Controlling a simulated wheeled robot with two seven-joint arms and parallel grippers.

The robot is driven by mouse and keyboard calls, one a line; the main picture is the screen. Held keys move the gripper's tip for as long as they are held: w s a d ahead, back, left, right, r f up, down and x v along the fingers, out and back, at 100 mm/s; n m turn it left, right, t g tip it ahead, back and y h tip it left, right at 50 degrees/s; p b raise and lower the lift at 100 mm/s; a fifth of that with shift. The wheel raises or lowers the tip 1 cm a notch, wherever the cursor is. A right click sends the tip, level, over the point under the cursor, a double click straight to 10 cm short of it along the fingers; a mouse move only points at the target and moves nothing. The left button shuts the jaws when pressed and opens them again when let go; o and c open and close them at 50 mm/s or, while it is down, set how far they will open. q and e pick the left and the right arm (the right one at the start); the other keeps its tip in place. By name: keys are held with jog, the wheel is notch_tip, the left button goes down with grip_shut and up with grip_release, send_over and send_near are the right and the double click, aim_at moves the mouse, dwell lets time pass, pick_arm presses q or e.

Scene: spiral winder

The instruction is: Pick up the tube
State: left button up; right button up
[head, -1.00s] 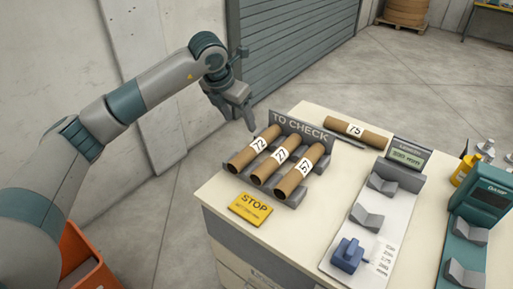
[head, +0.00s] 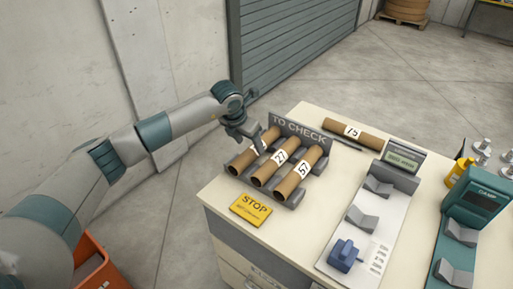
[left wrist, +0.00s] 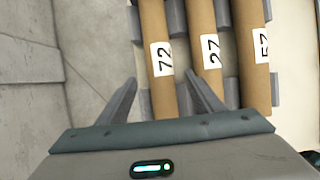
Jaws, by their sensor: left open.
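Three brown cardboard tubes lie side by side in the grey "TO CHECK" rack (head: 300,130): tube 72 (head: 241,164), tube 27 (head: 268,173) and tube 57 (head: 292,184). A separate tube 75 (head: 372,139) lies behind the rack. My left gripper (head: 264,145) is open over tube 72 and hides its label in the head view. In the left wrist view, tube 72 (left wrist: 155,25) lies between the spread fingers (left wrist: 160,82), nearer the right one. Tube 27 (left wrist: 202,20) and tube 57 (left wrist: 252,25) lie to the right. I cannot tell the gap to tube 72. My right gripper is not in view.
A yellow STOP sign (head: 251,209) lies on the table (head: 225,196) in front of the rack. A measuring fixture (head: 357,222) with V-blocks and a display stands to the right, beside a teal device (head: 473,217). An orange bin (head: 92,264) stands at lower left.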

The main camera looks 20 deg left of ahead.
aim_at(251, 149)
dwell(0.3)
pick_arm(q)
jog(key=shift+w+f+p, duration=0.1)
jog(key=shift+f+p, duration=0.35)
jog(key=shift+p, duration=0.1)
jog(key=p+x, duration=0.1)
jog(key=x, duration=0.2)
jog(key=shift+p, duration=0.35)
jog(key=shift+w+f, duration=0.15)
jog(key=shift+f, duration=0.5)
jog(key=shift+c, duration=0.4)
jog(key=c, duration=1.1)
jog(key=shift+r, duration=0.1)
